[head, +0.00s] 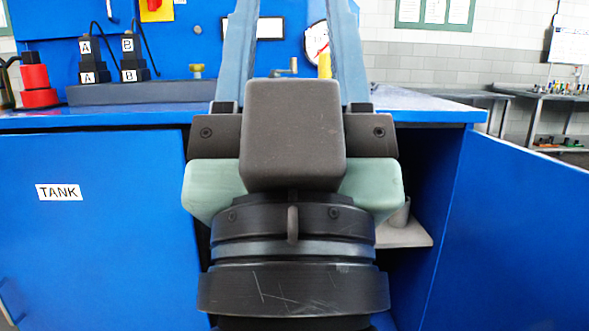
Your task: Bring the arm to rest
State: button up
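My gripper (292,15) fills the middle of the head view, pointing away from me at the blue cabinet. Its two long blue-grey fingers stand wide apart, with nothing visible held between them. The fingertips run out of the top of the picture. My wrist and the dark gripper body hide part of the cabinet front and the worktop.
A blue cabinet (90,230) labelled TANK has a worktop (70,119) with black blocks (133,70) marked A and B, and a red cylinder (36,85). An open blue door (510,230) stands right of a dark opening with a grey shelf (408,236). Benches stand behind right.

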notch_tip(320, 180, up, 38)
jog(key=p, duration=3.8)
jog(key=shift+s+r, duration=0.15)
jog(key=shift+s, duration=0.25)
jog(key=shift+d, duration=0.1)
jog(key=shift+c, duration=0.2)
